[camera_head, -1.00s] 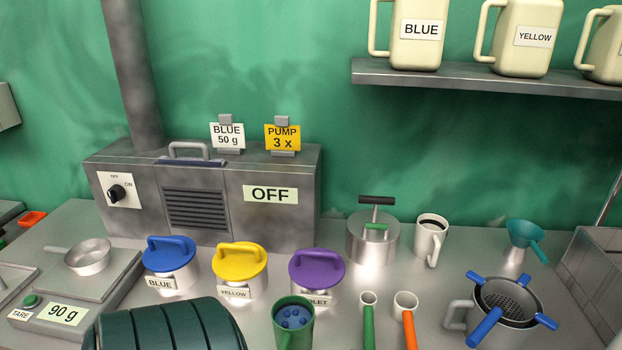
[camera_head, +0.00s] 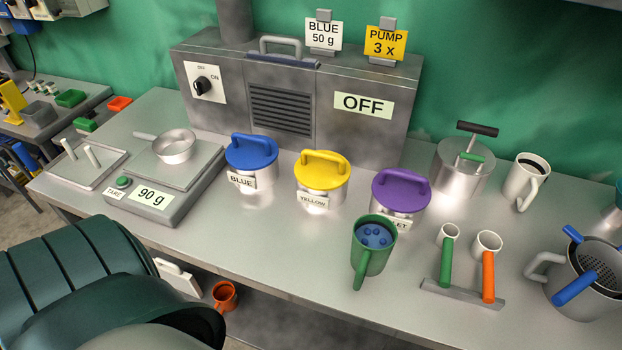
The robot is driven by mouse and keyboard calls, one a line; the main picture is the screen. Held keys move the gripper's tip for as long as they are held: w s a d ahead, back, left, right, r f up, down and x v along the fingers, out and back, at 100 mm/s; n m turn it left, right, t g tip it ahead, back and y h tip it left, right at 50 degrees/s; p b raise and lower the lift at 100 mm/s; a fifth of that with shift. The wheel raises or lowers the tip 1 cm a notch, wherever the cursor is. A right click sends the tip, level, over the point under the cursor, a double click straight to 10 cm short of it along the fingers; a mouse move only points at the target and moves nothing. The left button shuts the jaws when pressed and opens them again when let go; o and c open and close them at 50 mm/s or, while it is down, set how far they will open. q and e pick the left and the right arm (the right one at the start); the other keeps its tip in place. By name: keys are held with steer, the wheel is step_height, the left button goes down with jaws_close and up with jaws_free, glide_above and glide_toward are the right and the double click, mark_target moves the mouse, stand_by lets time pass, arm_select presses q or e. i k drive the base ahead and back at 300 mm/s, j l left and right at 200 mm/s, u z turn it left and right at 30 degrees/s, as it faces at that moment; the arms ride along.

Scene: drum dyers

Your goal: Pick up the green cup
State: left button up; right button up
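The green cup (camera_head: 371,262) stands upright on the metal bench, in front of the purple-lidded pot (camera_head: 401,192). Its handle points toward the front edge, and blue liquid with several round blue lumps shows inside. A dark green ribbed arm of mine fills the lower left of the head view, apart from the cup. Neither gripper's fingers show in the view.
Blue-lidded (camera_head: 252,155) and yellow-lidded (camera_head: 322,173) pots stand left of the cup. To its right, a small rack (camera_head: 463,292) holds a green-handled scoop (camera_head: 446,262) and an orange-handled scoop (camera_head: 488,275). The bench (camera_head: 262,244) is clear left of the cup.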

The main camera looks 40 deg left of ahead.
mark_target(374, 236)
steer(key=j+u, duration=0.1)
steer(key=u, duration=0.55)
steer(key=z, duration=1.35)
steer(key=u, duration=1.35)
steer(key=k+z, duration=0.55)
steer(key=k, duration=0.2)
